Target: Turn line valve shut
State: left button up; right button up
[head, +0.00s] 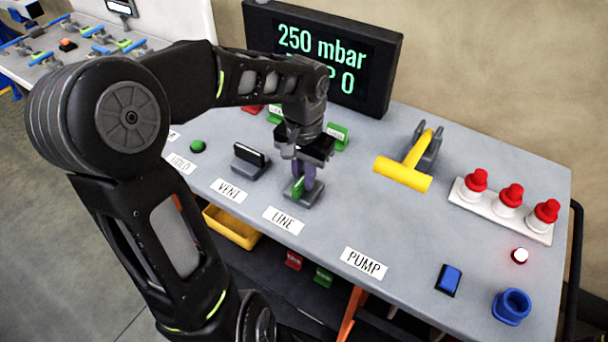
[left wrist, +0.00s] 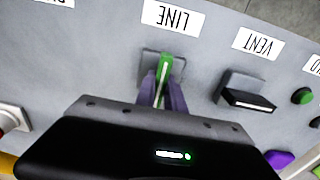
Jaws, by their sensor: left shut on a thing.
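The line valve has a grey base (head: 312,197) behind the LINE label (head: 284,220) and a green handle (head: 297,187) with a pale stripe. My left gripper (head: 304,181) reaches down from above, its purple fingers shut on the handle. In the left wrist view the green handle (left wrist: 165,66) lies between the two fingers (left wrist: 161,92) and points roughly toward the LINE label (left wrist: 172,17); its far part is hidden by the gripper. My right gripper is in neither view.
The vent valve (head: 250,160), with a black handle lying crosswise, stands left of the line valve. A display (head: 322,55) reads 250 mbar; its second line is partly hidden. A yellow lever (head: 404,172) and red-capped pieces (head: 510,194) are at right. The panel behind the PUMP label (head: 364,263) is clear.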

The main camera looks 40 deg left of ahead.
pick_arm(q)
jog(key=shift+m, duration=0.4)
grip_shut()
jog(key=m, duration=0.3)
jog(key=shift+m+p, duration=0.3)
jog(key=shift+p, duration=0.1)
jog(key=m+p, duration=0.1)
jog(key=m, duration=0.3)
jog(key=m+p, duration=0.1)
jog(key=m, duration=0.4)
jog(key=shift+r, duration=0.1)
jog(key=m, duration=0.4)
jog(key=shift+p, duration=0.35)
jog(key=shift+m, duration=0.4)
jog(key=o, duration=0.7)
grip_release()
